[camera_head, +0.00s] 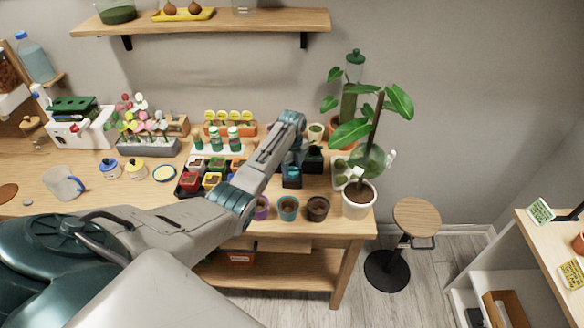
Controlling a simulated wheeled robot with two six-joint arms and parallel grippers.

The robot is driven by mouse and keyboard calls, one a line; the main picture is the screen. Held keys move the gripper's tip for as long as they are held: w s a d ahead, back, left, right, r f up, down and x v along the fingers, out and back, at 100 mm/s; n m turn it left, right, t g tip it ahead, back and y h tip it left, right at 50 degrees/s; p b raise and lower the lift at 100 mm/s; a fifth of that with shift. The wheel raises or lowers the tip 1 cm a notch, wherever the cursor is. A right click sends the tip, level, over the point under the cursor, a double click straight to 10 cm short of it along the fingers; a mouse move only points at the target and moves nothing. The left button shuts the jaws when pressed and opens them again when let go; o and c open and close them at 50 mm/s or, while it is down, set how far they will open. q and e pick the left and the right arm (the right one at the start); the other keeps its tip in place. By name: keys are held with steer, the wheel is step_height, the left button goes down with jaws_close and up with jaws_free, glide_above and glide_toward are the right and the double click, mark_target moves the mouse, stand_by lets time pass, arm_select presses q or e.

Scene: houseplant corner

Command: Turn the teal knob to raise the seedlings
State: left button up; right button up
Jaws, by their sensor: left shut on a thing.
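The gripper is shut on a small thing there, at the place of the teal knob. The wrist and fingers hide most of it, so its turn cannot be made out. Seedlings in or on the box cannot be told apart behind the arm. My right gripper is out of view.
A teal pot (288,208) and a brown pot (318,208) stand at the bench's front edge. A tall plant in a white pot (358,205) stands at the right corner. Colourful small pots (190,181) lie left of my forearm. A stool (416,216) stands right of the bench.

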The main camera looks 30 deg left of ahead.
mark_target(293, 168)
arm_select(q)
steer(key=shift+w+r, duration=0.1)
steer(key=o, duration=0.7)
step_height(293, 168, up, 11)
steer(key=b, duration=0.3)
stand_by(0.5)
